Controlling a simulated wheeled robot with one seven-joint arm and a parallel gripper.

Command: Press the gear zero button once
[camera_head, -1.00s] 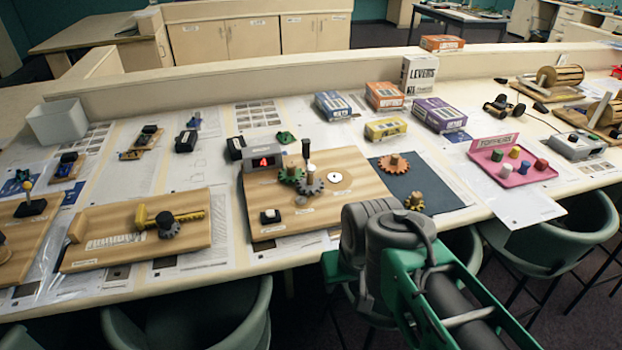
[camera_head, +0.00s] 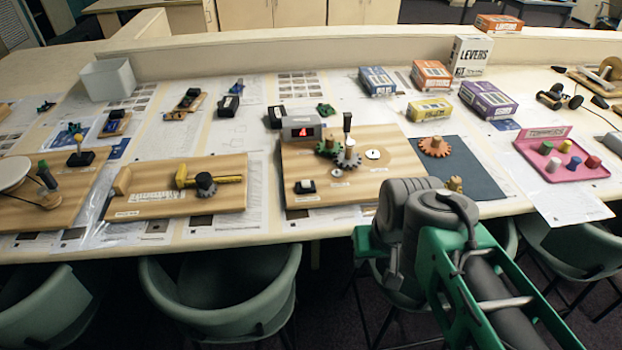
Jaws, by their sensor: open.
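A grey display box (camera_head: 301,122) with a red lit digit stands at the back left of the board. A green gear (camera_head: 327,147) and a grey gear (camera_head: 347,161) stand beside a dark upright handle near the middle. My grey and green arm rises in front of the board's right side.
A wooden board with a yellow tool (camera_head: 209,180) lies to the left. A dark mat (camera_head: 470,180) with a brown gear (camera_head: 435,146) is to the right. A pink tray (camera_head: 560,165) and several boxes stand farther right. Green chairs (camera_head: 215,300) line the front edge.

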